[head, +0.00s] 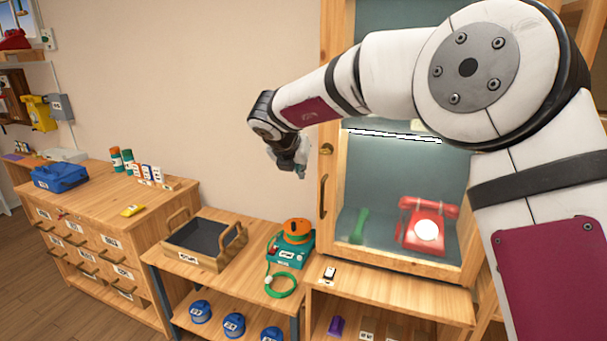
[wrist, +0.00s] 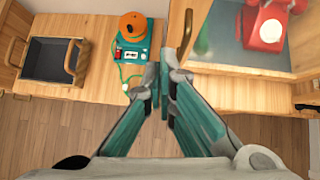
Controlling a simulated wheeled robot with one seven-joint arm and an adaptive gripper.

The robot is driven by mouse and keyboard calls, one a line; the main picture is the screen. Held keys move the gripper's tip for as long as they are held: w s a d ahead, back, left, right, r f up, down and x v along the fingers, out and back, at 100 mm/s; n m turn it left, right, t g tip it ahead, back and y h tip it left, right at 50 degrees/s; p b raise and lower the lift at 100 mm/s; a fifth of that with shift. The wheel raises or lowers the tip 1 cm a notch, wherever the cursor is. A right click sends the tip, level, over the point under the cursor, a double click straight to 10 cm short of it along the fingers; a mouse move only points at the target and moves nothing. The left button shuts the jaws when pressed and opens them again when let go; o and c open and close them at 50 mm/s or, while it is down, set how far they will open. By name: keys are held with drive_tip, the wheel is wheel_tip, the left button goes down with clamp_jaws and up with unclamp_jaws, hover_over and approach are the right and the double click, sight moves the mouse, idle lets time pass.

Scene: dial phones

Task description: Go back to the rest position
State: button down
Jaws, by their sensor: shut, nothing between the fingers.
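My gripper (head: 300,168) hangs at the end of my arm, in front of the wall and left of the cabinet. In the wrist view my gripper (wrist: 164,68) points down with its teal fingers together and nothing between them. It is apart from the furniture below. A teal device with an orange top (head: 291,242) and a green cord stands on the low bench under it. A red dial phone (head: 427,225) sits inside the glass-fronted cabinet, with a green object (head: 359,226) to its left.
The cabinet's wooden door frame (head: 327,180) with its handle stands close right of my gripper. A wooden tray (head: 205,243) is on the bench. A drawer chest (head: 90,235) stands at left, bearing a blue box (head: 61,177). The air left of my gripper is clear.

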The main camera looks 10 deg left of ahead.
drive_tip(key=s+d+r+n+t+y, duration=0.1)
drive_tip(key=d+r+n+t+y, duration=0.15)
drive_tip(key=r+n, duration=0.5)
drive_tip(key=s+d+r+n+t+y, duration=0.1)
drive_tip(key=s+r+n+t, duration=0.3)
drive_tip(key=r, duration=0.7)
drive_tip(key=s+d+r+n+g+y, duration=0.1)
drive_tip(key=s+d+r+n+y, duration=0.15)
drive_tip(key=n, duration=0.55)
drive_tip(key=s+d+f+n+g+h, duration=0.1)
drive_tip(key=s+d+f+n+g, duration=0.2)
drive_tip(key=s, duration=0.9)
drive_tip(key=s+d+f+n+g+h, duration=0.2)
drive_tip(key=s+d+f+n+g, duration=0.1)
drive_tip(key=s+d+f+n, duration=0.6)
drive_tip(key=s+d+f+n+g+h, duration=0.1)
drive_tip(key=s+d+f+n+g, duration=0.2)
drive_tip(key=s+d+f+n, duration=0.3)
drive_tip(key=s+d, duration=0.4)
drive_tip(key=s, duration=0.5)
drive_tip(key=shift+d+f+h, duration=0.2)
drive_tip(key=shift+h, duration=0.1)
drive_tip(key=shift+s, duration=0.1)
